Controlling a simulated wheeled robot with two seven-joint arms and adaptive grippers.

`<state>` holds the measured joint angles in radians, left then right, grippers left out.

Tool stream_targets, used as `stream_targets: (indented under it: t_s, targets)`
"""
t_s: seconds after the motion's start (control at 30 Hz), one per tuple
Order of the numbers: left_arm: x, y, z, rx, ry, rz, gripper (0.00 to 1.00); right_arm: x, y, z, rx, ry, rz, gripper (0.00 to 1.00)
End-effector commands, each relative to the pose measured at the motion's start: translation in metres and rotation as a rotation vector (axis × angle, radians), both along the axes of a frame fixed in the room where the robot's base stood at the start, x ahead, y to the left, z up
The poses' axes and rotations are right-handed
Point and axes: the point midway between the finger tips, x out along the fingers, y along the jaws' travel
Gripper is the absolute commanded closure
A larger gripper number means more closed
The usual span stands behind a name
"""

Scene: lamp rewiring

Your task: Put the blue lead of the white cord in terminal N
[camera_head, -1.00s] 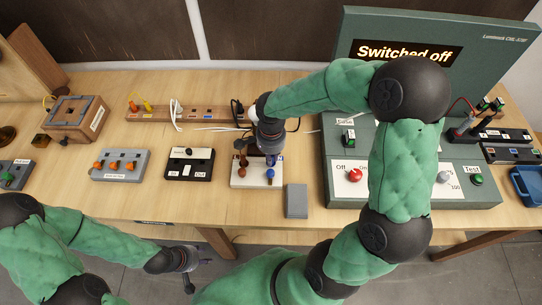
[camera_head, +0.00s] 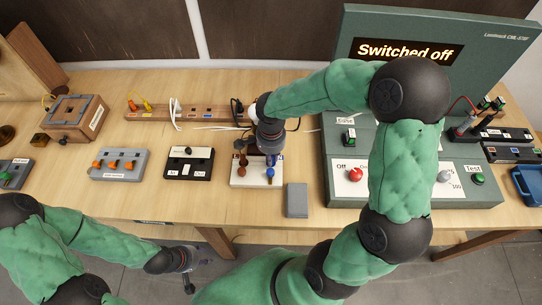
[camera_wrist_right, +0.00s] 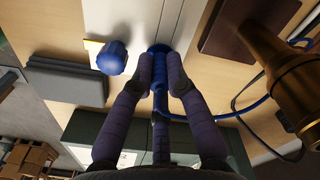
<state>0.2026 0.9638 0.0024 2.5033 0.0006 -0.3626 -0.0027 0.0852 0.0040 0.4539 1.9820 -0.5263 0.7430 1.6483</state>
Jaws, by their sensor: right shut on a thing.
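A white terminal block (camera_head: 243,181) stands near the table's front edge, with a brown screw knob (camera_head: 241,168) and a blue screw knob (camera_head: 270,176) on it. The blue knob also shows in the right wrist view (camera_wrist_right: 112,57). My right gripper (camera_wrist_right: 160,72) is shut on the blue lead (camera_wrist_right: 157,80), its end at the white block's face beside the blue knob. I cannot tell how deep the end sits. In the head view my right gripper (camera_head: 269,147) is right over the block. My left gripper (camera_head: 188,272) hangs in front of the table; its jaws are unclear.
A brass lamp part (camera_wrist_right: 283,75) stands close on the right in the wrist view. A grey box (camera_head: 296,200) lies right of the block. The test bench (camera_head: 460,190) reads "Switched off". A black switch box (camera_head: 188,163) stands to the left.

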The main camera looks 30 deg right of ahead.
Motion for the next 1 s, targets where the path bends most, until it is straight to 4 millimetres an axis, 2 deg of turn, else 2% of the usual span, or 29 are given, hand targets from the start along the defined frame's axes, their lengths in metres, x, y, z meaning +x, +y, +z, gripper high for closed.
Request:
stream_targets:
  t_s: [0.43, 0.47, 0.53, 0.87, 1.0]
  targets:
    - [0.000, 0.000, -0.005, 0.000, 0.000, 0.000, 0.60, 0.000, 0.000, -0.005, 0.000, 0.000, 0.000, 1.00]
    - [0.000, 0.000, -0.005, 0.000, 0.000, 0.000, 0.60, 0.000, 0.000, -0.005, 0.000, 0.000, 0.000, 0.79]
    - [0.000, 0.000, -0.004, 0.000, 0.000, 0.000, 0.60, 0.000, 0.000, -0.004, 0.000, 0.000, 0.000, 0.59]
    - [0.000, 0.000, -0.004, 0.000, 0.000, 0.000, 0.60, 0.000, 0.000, -0.004, 0.000, 0.000, 0.000, 0.57]
    - [0.000, 0.000, -0.004, 0.000, 0.000, 0.000, 0.60, 0.001, 0.000, 0.007, -0.001, -0.002, -0.001, 0.57]
